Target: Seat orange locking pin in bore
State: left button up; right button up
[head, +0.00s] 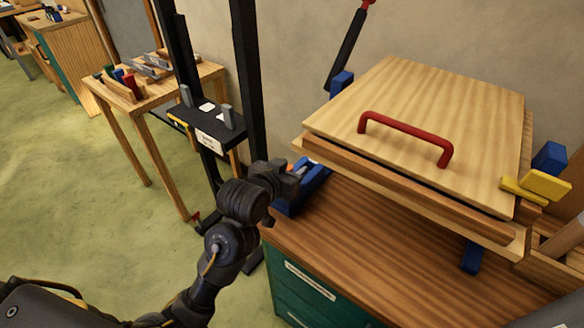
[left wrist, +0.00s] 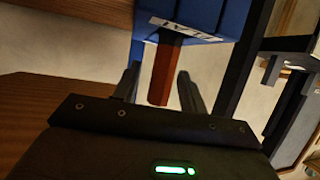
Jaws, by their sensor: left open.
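The orange locking pin (left wrist: 165,72) shows in the left wrist view as a reddish-orange bar sticking out of the underside of a blue block (left wrist: 190,18). I cannot see its far end or how deep it sits, and the bore itself is hidden. My left gripper (left wrist: 160,90) is open, with one finger on each side of the pin and visible gaps to it. In the head view my left gripper (head: 292,178) is at the blue bracket (head: 316,186) on the left end of the workbench. My right gripper is not in view.
A wooden panel (head: 430,105) with a red handle (head: 405,136) lies above the bench (head: 350,235). A yellow clamp (head: 538,187) is at its right. A black upright frame (head: 246,80) stands left of the bench. A side table (head: 190,85) holds several small items.

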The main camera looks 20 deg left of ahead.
pick_arm(q)
jog(key=p+v, duration=0.7)
jog(key=v, duration=0.4)
jog(key=shift+s, duration=0.4)
jog(key=shift+r, duration=0.1)
